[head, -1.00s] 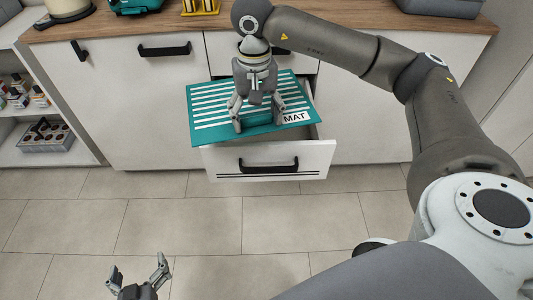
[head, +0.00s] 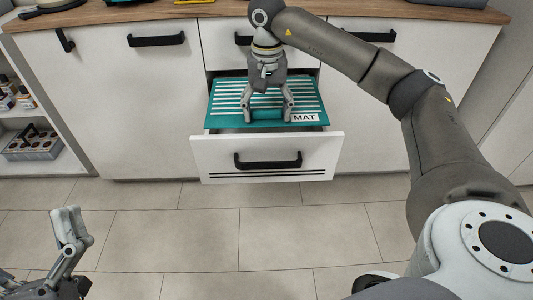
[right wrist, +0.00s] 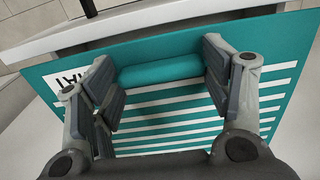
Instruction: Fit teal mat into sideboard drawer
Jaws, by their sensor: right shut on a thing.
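The teal mat (head: 308,98) has white stripes and a MAT label at its front right corner. It lies roughly level and square over the opening of the pulled-out sideboard drawer (head: 215,155), behind the drawer front. I cannot tell whether it rests inside or is held just above. My right gripper (head: 268,117) points down and is shut on a raised teal roll of the mat, seen between its fingers in the right wrist view (right wrist: 160,70). My left gripper (head: 70,225) is low at the left, away from the drawer; its fingers overlap in view.
The white sideboard (head: 135,100) has a wooden top (head: 160,13) and black handles. A shelf unit with small bottles and a caddy (head: 35,143) stands at the left. The tiled floor (head: 240,240) before the drawer is clear.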

